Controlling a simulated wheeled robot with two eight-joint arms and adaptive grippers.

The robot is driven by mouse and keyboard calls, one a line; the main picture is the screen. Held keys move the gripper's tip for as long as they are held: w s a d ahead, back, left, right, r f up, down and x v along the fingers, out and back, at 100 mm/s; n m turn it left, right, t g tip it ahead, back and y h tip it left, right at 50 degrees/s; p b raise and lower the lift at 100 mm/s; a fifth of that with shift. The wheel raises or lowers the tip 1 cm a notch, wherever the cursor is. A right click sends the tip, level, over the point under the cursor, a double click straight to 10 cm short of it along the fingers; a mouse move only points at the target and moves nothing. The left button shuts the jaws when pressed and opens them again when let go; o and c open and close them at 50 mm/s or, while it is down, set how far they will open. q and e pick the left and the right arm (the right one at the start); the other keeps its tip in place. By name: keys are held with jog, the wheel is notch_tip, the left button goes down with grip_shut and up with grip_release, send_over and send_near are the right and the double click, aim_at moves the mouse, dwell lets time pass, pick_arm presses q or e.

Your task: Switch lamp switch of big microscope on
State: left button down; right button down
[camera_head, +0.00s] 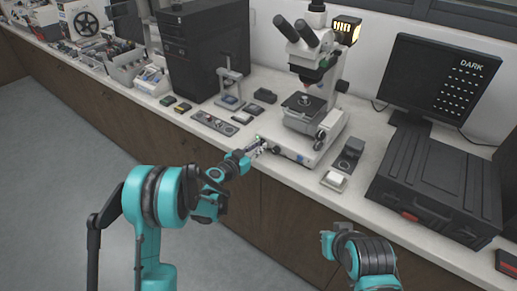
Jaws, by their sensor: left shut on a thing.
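The big microscope (311,92) stands on the bench, with dark eyepieces, a round stage and a white base (303,148). The lamp housing (346,29) at its upper right has yellow-lit slots. My left gripper (259,149) is at the left front corner of the base, shut on a small part there that looks like the lamp switch; the fingers largely hide it.
A monitor (438,78) reading "DARK" stands at the right, behind a black case (435,185). A small control box (351,152) and a white-topped block (335,181) are right of the base. A black tower (198,45) and flat panel (214,123) are at the left.

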pick_arm(q)
jog(key=c, duration=1.4)
grip_release()
jog(key=shift+c, duration=0.2)
jog(key=v, duration=1.2)
jog(key=shift+f, duration=0.15)
